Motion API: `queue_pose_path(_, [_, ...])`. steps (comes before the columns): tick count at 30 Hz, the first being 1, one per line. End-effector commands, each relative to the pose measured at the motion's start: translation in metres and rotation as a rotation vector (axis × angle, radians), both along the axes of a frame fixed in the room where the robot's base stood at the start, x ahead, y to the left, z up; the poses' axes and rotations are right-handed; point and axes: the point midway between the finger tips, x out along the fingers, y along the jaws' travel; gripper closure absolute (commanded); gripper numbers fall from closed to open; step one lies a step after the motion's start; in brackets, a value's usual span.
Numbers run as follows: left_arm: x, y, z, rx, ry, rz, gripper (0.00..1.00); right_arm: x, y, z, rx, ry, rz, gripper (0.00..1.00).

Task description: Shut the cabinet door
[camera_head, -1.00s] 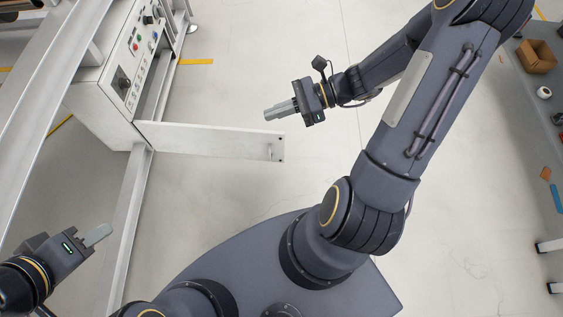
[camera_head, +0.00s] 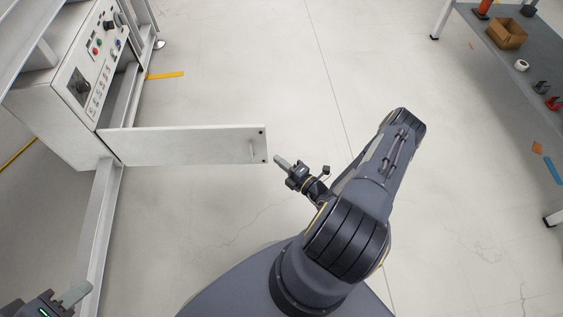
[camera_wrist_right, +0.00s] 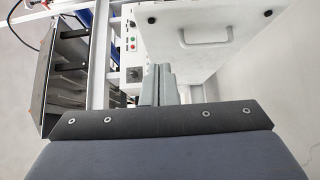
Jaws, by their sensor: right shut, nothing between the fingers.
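The white cabinet door (camera_head: 190,146) stands open, sticking out to the right from the cabinet (camera_head: 70,85) in the head view. Its handle (camera_head: 252,148) is near its free end. My right gripper (camera_head: 280,162) is shut and empty, just right of the door's free end, with a small gap seeming to lie between. In the right wrist view the shut fingers (camera_wrist_right: 158,85) point toward the cabinet, and the door (camera_wrist_right: 215,45) with its handle (camera_wrist_right: 205,32) shows beyond them to the right. My left gripper (camera_head: 70,298) is at the bottom left corner, partly cut off, far from the door.
The cabinet's control panel (camera_head: 98,65) carries knobs and buttons. A metal frame rail (camera_head: 98,230) runs along the floor below it. A grey table (camera_head: 520,75) with a cardboard box (camera_head: 506,34) stands at the right. The floor between is clear.

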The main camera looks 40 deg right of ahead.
Motion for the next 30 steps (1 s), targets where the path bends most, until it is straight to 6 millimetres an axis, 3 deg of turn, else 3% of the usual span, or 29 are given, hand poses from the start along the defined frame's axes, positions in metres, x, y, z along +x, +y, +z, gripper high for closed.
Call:
queue_pose_path(9, [0.0,0.0,-0.023,0.0,0.0,0.0,0.64,0.069,0.012,-0.002,-0.003,-0.003,0.006,1.0])
queue_pose_path(12, [0.0,0.0,-0.031,0.0,0.001,0.0,0.64,0.082,0.001,-0.003,-0.008,-0.003,0.003,1.0])
queue_pose_path(19, [0.0,0.0,-0.038,0.0,0.0,0.0,0.64,0.099,-0.012,-0.001,-0.004,-0.001,0.004,1.0])
queue_pose_path(30, [0.0,0.0,-0.037,0.0,0.0,0.0,0.64,0.1,-0.013,0.0,-0.003,0.001,0.004,1.0])
